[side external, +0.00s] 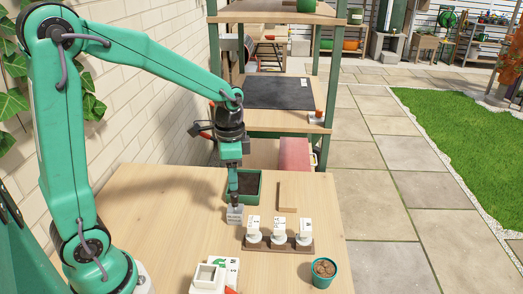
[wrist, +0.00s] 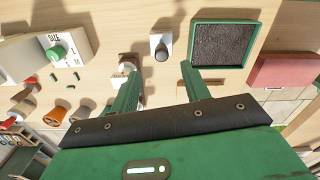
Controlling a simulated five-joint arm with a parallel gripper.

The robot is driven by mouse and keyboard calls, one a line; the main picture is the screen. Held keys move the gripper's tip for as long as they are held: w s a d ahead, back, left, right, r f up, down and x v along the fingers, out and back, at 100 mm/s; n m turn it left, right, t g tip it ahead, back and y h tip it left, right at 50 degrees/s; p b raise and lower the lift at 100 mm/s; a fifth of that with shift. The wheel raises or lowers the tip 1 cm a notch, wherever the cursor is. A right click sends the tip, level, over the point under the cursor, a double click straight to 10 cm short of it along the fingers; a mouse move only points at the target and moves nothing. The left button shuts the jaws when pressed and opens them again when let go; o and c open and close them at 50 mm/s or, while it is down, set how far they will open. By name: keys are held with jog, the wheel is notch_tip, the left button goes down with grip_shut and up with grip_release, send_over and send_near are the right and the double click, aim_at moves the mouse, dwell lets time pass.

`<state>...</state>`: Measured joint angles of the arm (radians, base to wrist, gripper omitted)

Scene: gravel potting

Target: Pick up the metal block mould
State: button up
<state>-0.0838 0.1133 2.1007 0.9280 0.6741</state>
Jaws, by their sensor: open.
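The metal block mould (side external: 235,214) is a small pale grey block on the wooden table, directly below my gripper in the side view. In the wrist view the mould (wrist: 154,42) shows a dark rounded knob and lies just beyond the fingertips, roughly in line with the gap between them. My gripper (side external: 233,193) points down over the mould. In the wrist view my gripper (wrist: 160,69) has its two green fingers apart, with nothing held between them. I cannot tell whether a fingertip touches the mould.
A green tray of dark soil (wrist: 250,44) stands close to the right finger. A wooden rack (side external: 278,246) holds three white labelled pieces. A white box with a size dial (wrist: 35,52), a green pot (side external: 322,281) and a wooden strip (side external: 287,196) stand around.

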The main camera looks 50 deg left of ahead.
aim_at(234, 194)
jog(key=shift+a+f, duration=0.1)
jog(key=shift+f, duration=3.8)
jog(key=shift+c, duration=0.5)
grip_shut()
